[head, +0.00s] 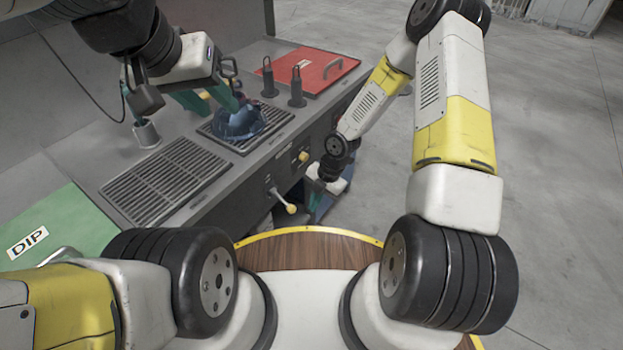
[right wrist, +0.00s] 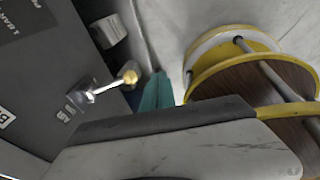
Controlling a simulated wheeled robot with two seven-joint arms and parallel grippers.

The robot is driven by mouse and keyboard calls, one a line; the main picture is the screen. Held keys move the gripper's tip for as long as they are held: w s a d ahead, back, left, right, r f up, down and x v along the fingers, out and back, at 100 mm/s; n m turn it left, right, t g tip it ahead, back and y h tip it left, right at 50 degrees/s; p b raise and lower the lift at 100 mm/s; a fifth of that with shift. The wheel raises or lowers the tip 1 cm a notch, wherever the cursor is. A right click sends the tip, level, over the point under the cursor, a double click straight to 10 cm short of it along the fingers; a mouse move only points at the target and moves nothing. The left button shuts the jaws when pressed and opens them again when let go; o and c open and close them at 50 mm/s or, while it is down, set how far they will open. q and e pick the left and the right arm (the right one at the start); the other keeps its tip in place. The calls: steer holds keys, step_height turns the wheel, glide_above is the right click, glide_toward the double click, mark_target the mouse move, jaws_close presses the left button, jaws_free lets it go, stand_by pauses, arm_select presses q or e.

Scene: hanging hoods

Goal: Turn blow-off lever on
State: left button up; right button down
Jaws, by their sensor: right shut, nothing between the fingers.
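The lever (head: 281,200) is a metal rod with a yellow ball end on the front panel of the grey station. In the right wrist view the lever (right wrist: 106,87) points towards my right gripper (right wrist: 157,92). The gripper's teal fingers are shut and empty, just beyond the ball in the picture; I cannot tell whether they touch it. In the head view my right gripper (head: 322,203) is low beside the panel, its fingers partly hidden by the wrist. My left gripper (head: 212,102) is over the station top, its teal fingers apart, next to a blue domed object (head: 240,125).
The blue object rests on a grate. Another yellow knob (head: 303,157) is on the panel. Floor to the right is clear.

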steer(key=s+d+r, duration=0.2)
steer(key=d+r, duration=0.3)
steer(key=shift+d, duration=0.4)
steer(key=shift+s, duration=0.1)
